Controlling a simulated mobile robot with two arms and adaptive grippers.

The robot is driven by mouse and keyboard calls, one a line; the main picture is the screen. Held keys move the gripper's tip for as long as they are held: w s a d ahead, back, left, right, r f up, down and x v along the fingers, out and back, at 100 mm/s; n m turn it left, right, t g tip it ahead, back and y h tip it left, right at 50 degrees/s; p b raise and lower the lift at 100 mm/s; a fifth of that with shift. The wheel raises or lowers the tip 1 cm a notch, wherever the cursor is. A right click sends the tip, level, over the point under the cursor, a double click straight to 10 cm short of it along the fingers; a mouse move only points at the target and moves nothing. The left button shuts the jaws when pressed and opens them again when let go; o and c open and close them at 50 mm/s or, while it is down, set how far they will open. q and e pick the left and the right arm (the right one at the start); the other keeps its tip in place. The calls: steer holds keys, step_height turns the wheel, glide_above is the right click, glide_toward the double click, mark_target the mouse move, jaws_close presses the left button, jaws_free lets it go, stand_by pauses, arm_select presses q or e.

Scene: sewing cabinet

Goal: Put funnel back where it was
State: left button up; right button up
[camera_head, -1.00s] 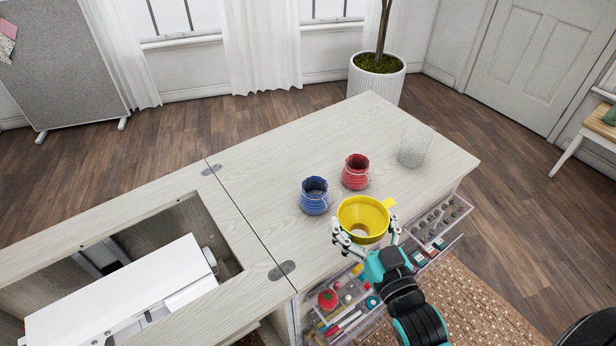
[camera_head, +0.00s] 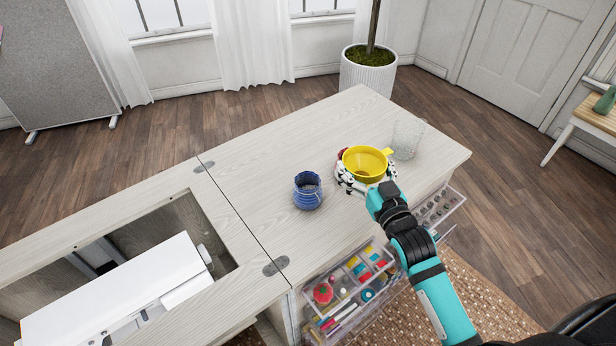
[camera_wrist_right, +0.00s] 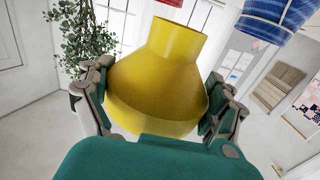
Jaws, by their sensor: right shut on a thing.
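The yellow funnel (camera_head: 366,162) is held by my right gripper (camera_head: 364,181) over the right part of the cabinet top. In the right wrist view the funnel (camera_wrist_right: 160,85) sits between the two fingers of the gripper (camera_wrist_right: 158,108), its spout toward the top of the picture. The red jar (camera_head: 342,155) is mostly hidden behind the funnel. I cannot tell whether the funnel touches it. The blue jar (camera_head: 308,191) stands to the left. The clear glass jar (camera_head: 407,139) stands just right of the funnel. My left gripper does not show.
The cabinet top (camera_head: 270,150) is bare left of the jars. The white sewing machine (camera_head: 110,295) lies in the opening at left. Open clear drawers (camera_head: 350,290) with sewing supplies stick out below the front edge. A potted plant (camera_head: 368,78) stands behind the cabinet.

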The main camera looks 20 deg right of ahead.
steer(key=w+a+f, duration=0.1)
steer(key=w+a, duration=0.1)
steer(key=a, duration=0.1)
steer(key=w+a+f+p, duration=0.1)
steer(key=w+a+f, duration=0.1)
steer(key=a, duration=0.2)
steer(key=w+a+f, duration=0.1)
steer(key=w+a, duration=0.1)
steer(key=a, duration=0.2)
steer(key=shift+a+f+p, duration=0.15)
steer(key=shift+p, duration=0.25)
steer(key=shift+f, duration=0.1)
steer(key=o, duration=0.8)
